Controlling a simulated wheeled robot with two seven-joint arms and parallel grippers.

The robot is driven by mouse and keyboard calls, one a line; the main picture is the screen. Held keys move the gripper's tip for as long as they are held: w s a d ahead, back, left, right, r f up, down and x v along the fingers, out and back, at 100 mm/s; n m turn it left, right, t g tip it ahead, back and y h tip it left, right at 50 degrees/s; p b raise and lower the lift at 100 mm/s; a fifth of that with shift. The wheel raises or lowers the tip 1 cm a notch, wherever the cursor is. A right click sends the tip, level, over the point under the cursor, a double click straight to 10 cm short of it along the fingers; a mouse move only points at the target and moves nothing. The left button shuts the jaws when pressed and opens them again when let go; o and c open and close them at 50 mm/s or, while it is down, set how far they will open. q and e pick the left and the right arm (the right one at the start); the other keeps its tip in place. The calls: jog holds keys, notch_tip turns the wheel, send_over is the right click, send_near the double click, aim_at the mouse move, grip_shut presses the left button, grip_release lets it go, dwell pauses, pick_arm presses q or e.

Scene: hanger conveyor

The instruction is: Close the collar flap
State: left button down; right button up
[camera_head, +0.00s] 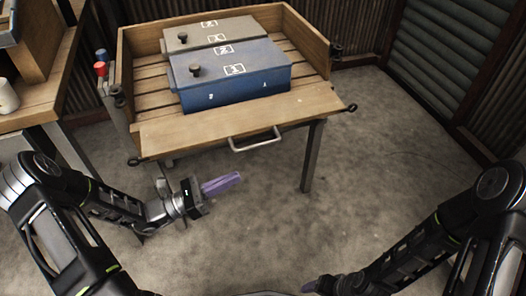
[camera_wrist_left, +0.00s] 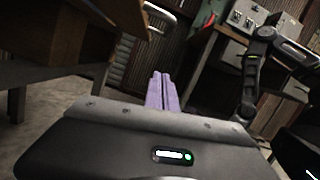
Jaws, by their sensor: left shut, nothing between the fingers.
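The wooden collar (camera_head: 134,55) stands on a metal-legged table, with walls at the back and sides. Its front flap (camera_head: 235,118) is a wooden board folded down and outward, so the front side is open. A metal handle (camera_head: 255,141) sits on the flap's near edge. My left gripper (camera_head: 222,184) is in front of and below the flap, left of the handle, apart from both. Its purple fingers are shut and empty; they also show in the left wrist view (camera_wrist_left: 162,92). My right gripper (camera_head: 312,286) barely shows at the bottom edge, its fingers mostly hidden.
A blue lidded box (camera_head: 232,78) and a grey lidded box (camera_head: 215,32) stand inside the collar, behind the flap. A wooden bench (camera_head: 40,105) with a white cup (camera_head: 7,97) is at the left. The concrete floor in front and to the right is clear.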

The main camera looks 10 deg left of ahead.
pick_arm(q)
jog(key=w+d+r+b, duration=0.3)
jog(key=w+d+r, duration=0.3)
jog(key=d, duration=0.1)
jog(key=shift+d+r, duration=0.15)
jog(key=shift+d, duration=0.2)
dwell(0.4)
